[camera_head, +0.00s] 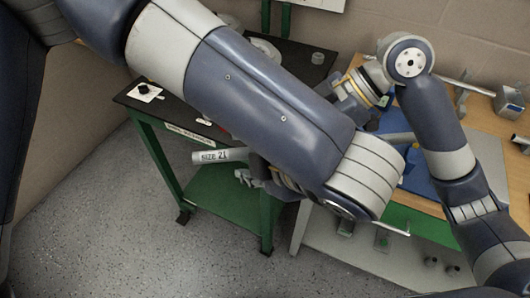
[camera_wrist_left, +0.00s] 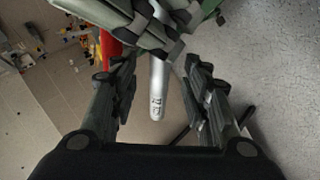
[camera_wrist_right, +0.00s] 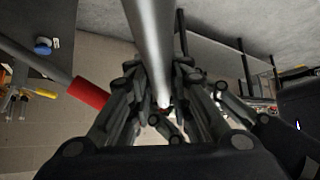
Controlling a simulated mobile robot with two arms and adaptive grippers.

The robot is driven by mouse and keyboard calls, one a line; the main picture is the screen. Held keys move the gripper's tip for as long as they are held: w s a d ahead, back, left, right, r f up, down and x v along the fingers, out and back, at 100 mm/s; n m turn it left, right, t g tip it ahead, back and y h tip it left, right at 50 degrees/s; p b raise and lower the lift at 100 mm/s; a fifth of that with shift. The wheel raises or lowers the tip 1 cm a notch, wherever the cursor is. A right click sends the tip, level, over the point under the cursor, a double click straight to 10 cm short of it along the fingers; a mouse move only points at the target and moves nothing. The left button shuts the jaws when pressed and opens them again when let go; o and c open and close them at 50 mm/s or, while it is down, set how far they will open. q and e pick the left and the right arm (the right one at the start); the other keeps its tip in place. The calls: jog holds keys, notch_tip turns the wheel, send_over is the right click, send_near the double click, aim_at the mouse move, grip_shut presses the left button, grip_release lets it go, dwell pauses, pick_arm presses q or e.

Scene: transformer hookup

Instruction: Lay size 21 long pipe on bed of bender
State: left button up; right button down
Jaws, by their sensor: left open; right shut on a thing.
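The size 21 long pipe (camera_head: 222,156) is a grey tube with its labelled end sticking out to the left in the head view, above the floor by the green-legged table. In the left wrist view its labelled end (camera_wrist_left: 157,90) lies between the spread fingers of my left gripper (camera_wrist_left: 160,70), which is open. The left gripper also shows beside the pipe in the head view (camera_head: 250,177). In the right wrist view my right gripper (camera_wrist_right: 163,92) is shut on the pipe (camera_wrist_right: 150,38). My left arm hides the right gripper in the head view. I cannot make out the bender's bed.
A black-topped table (camera_head: 152,108) with green legs stands at left. A wooden-topped bench (camera_head: 485,128) with a blue item (camera_head: 418,178) on it stands at right. A red-gripped grey bar (camera_wrist_right: 88,92) lies left of my fingers in the right wrist view. Open floor lies in front.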

pick_arm(q)
jog(key=shift+w+a+f, duration=0.3)
jog(key=shift+w+f, duration=0.15)
jog(key=shift+f, duration=0.05)
grip_shut()
pick_arm(e)
jog(key=c, duration=1.4)
grip_release()
